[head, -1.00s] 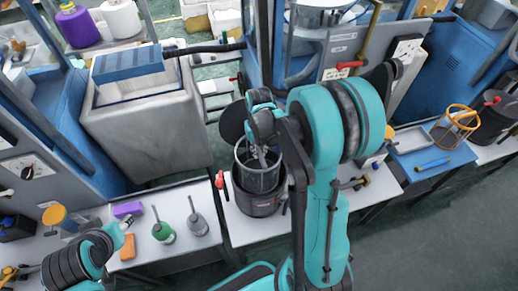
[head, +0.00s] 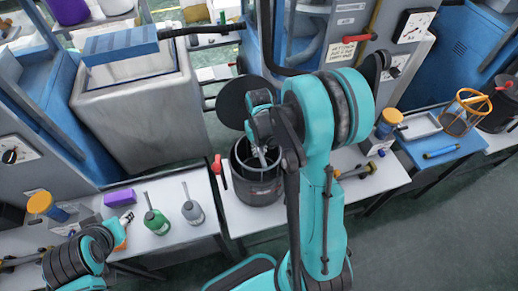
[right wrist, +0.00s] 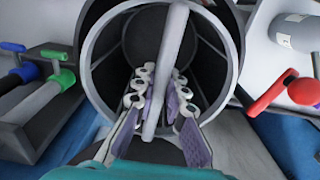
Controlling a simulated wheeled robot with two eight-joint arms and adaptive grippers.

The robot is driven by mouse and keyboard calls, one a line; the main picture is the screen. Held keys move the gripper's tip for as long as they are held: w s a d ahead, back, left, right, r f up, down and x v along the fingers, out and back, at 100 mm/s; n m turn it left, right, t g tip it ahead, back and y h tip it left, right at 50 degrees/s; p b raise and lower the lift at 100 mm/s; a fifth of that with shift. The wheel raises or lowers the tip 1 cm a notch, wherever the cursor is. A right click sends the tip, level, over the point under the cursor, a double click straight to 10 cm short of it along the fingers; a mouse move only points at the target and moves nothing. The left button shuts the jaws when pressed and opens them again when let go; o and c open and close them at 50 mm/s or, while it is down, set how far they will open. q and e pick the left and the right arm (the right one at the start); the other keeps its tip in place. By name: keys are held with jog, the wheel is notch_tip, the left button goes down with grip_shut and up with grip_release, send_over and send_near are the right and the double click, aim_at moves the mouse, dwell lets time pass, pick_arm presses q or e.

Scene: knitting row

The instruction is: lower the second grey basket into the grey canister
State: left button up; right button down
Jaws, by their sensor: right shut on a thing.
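The grey canister (head: 260,190) stands upright on the white bench at the middle of the head view, dark-walled and open at the top. The grey basket (head: 246,160) is down inside its mouth, mostly hidden by the canister wall and my right arm. My right gripper (head: 262,156) is over the mouth, shut on the basket's handle. In the right wrist view, the pale handle bar (right wrist: 168,62) runs between the fingers (right wrist: 160,105), inside round rims. My left gripper (head: 116,234) is low at the left, apart from the canister; its fingers are unclear.
A round dark lid (head: 236,100) stands behind the canister, with a red-handled part (head: 217,165) at its left. An orange-rimmed basket (head: 466,112) is far right.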

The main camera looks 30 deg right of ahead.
notch_tip(320, 180, down, 7)
jog(key=b, duration=0.5)
jog(key=shift+r, duration=0.15)
jog(key=c, duration=0.9)
grip_release()
jog(key=shift+r+p, duration=3.15)
jog(key=shift+r, duration=1.4)
